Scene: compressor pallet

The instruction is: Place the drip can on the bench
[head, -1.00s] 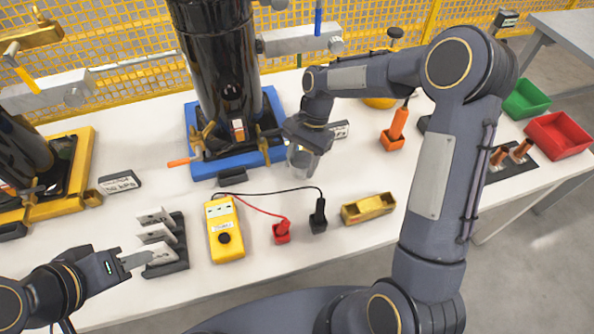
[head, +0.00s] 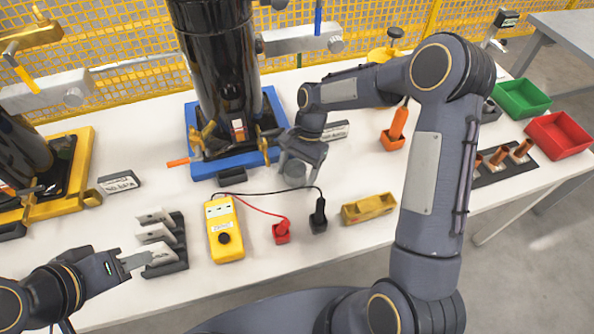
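The drip can (head: 294,173) is a small grey cylinder low over the bench, in front of the blue-based compressor. It appears upright. Whether its base touches the bench is hard to see. My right gripper (head: 300,164) is right above it and around its top, with its fingers spread to either side. A gap shows between the can and the right-hand finger. My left gripper (head: 135,262) is at the lower left, beside the dark rack of pale plates (head: 165,245). Its fingers are too small to judge. The white bench (head: 330,255) has bare surface around the can.
The black compressor on its blue base (head: 228,172) stands behind the can. A yellow meter (head: 225,230) with red and black leads lies in front.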

